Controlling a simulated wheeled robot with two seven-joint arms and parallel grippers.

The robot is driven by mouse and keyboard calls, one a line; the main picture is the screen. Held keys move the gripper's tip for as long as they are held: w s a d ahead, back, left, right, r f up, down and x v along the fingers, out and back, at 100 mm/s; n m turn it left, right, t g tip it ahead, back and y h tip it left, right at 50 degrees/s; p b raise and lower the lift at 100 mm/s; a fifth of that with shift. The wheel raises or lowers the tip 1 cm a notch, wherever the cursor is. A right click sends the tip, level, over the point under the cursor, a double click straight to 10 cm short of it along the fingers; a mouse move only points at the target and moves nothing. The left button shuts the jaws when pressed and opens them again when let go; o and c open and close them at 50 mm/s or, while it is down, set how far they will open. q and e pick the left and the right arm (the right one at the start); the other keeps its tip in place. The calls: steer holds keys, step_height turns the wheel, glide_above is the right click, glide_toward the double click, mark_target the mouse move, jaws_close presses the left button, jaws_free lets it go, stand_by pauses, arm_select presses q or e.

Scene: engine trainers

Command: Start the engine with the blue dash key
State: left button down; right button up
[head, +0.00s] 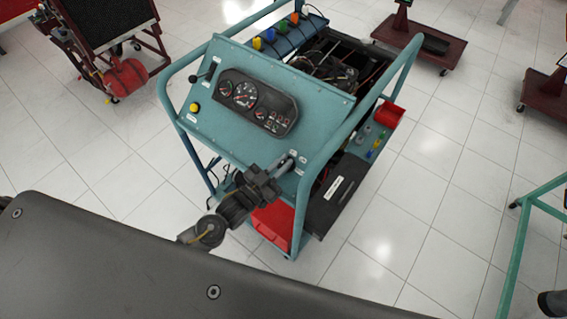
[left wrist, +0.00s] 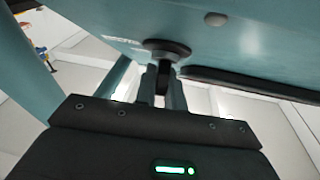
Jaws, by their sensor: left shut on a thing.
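The teal engine trainer (head: 225,137) stands in the middle of the head view, with a sloped dash panel and a black gauge cluster (head: 258,102). My left gripper (head: 283,164) is at the panel's lower right corner. In the left wrist view its two fingers (left wrist: 163,88) are shut on a small dark key (left wrist: 163,72). The key meets a round dark switch collar (left wrist: 166,49) on the panel. No blue shows on the visible part of the key, and the fingers hide much of it. My right gripper is not in view.
A yellow button (head: 194,107) and a black lever (head: 205,73) are on the panel's left side. A black box (head: 337,191) and red bin (head: 386,114) are on the trainer's right side. Teal frame rails flank the panel. Other stands surround open tiled floor.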

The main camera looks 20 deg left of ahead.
arm_select(q)
steer(key=shift+s+f+n+t+y, duration=0.15)
steer(key=shift+n+t+y, duration=0.25)
steer(key=shift+n+y, duration=0.9)
steer(key=shift+n, duration=0.2)
steer(key=c, duration=1.5)
jaws_free()
steer(key=shift+s+a, duration=0.1)
steer(key=shift+s, duration=0.05)
steer(key=b+v, duration=0.3)
steer(key=v, duration=0.7)
steer(key=shift+s+f, duration=0.15)
